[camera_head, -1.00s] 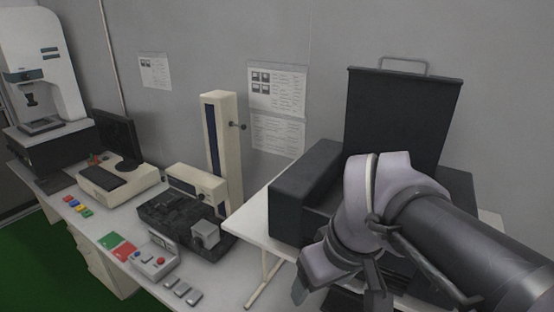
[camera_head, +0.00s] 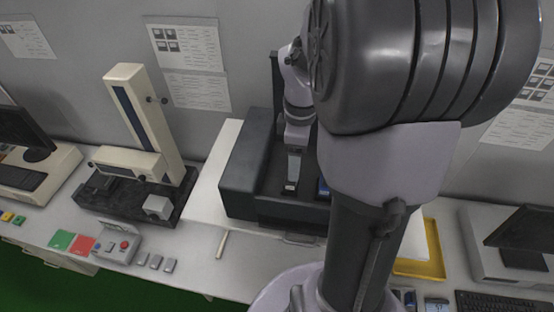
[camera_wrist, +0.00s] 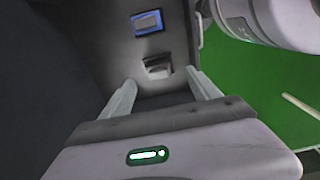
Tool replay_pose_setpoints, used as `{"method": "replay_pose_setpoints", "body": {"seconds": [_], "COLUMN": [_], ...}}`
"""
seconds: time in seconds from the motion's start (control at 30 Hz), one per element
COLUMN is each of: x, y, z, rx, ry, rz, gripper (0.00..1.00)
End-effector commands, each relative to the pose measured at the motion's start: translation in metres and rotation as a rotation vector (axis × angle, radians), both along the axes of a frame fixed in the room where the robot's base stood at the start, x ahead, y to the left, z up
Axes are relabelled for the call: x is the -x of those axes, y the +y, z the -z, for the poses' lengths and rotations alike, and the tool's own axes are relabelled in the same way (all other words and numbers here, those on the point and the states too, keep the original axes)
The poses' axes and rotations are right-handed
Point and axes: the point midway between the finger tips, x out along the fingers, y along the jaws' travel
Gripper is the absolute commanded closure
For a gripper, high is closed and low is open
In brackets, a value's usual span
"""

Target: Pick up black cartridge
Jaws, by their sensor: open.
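A small dark block with a grey top (camera_wrist: 157,66), which looks like the black cartridge, stands on the floor of a dark open case in the wrist view. My gripper (camera_wrist: 160,78) is open, with its two pale fingers pointing down into the case and the block ahead between their tips. I cannot tell whether the fingers touch it. In the head view my gripper (camera_head: 291,184) is inside the case (camera_head: 248,170), and the block cannot be made out clearly there. A blue-screened item (camera_wrist: 147,22) lies beyond the block; part of it shows beside my arm.
The case walls close in around my gripper. A cream column device (camera_head: 140,125), a button box (camera_head: 118,243) and small grey blocks are to the left. A yellow tray (camera_head: 432,255) and a monitor are to the right.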

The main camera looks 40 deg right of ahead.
Motion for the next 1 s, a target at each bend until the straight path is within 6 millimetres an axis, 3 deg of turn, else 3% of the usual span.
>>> {"method": "replay_pose_setpoints", "body": {"seconds": [0.4, 0.63, 0.9, 1.0], "x": [0.004, 0.003, 0.003, 0.003], "y": [0.002, 0.001, 0.001, 0.001], "z": [0.063, 0.066, 0.066, 0.066], "rx": [-0.001, 0.001, 0.001, 0.001], "ry": [0.001, -0.002, -0.002, -0.002], "rz": [0.001, 0.001, 0.001, 0.001], "gripper": [0.29, 0.29, 0.82, 0.95]}}
